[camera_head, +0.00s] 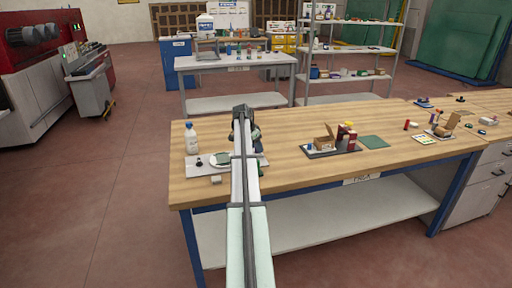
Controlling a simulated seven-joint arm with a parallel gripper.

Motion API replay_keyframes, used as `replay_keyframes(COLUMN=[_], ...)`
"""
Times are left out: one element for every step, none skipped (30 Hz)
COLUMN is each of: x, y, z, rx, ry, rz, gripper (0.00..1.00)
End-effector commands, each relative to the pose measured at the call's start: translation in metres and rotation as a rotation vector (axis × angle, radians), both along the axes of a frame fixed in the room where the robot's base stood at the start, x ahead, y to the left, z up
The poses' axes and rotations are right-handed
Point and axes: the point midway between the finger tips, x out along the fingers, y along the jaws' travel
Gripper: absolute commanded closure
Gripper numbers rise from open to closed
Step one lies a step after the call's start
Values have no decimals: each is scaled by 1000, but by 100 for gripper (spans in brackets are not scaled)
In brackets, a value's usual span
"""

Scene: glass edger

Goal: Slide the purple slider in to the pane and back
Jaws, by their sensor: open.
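On the near left of the wooden bench, a grey base plate (200,171) carries a round white disc with a dark greenish square pane (222,159) on it. I cannot make out a purple slider; my arm covers the right part of the plate. My gripper (255,134) is small, dark and mostly behind my arm, above or behind the plate's right part. It is open. Its fingertips are not clear, and I cannot tell whether they touch anything.
A white bottle (192,138) stands behind the plate's left side. A dark tray (331,150) with a cardboard box and a red item sits to the right, beside a green mat (374,142). More small items lie at the bench's far right. Bare wood (295,125) is free between.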

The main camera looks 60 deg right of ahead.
Motion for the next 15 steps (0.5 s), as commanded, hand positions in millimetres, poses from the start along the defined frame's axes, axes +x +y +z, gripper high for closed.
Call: replay_keyframes(x=[0,0,0,0,-1,-1,-1,-1,0,0,0,0,0,0,0], y=[-1,-1,-1,-1,-1,-1,-1,-1,-1,-1,-1,-1,-1,-1,-1], z=[-2,-2,-3,-3,-3,-3,-3,-3,-3,-3,-3,-3,-3,-3,-3], rx=[0,0,0,0,0,0,0,0,0,0,0,0,0,0,0], ry=[0,0,0,0,0,0,0,0,0,0,0,0,0,0,0], rz=[0,0,0,0,0,0,0,0,0,0,0,0,0,0,0], gripper=[53,53,53,53,53,53,53,53,53,53,54,58,60,63,67])
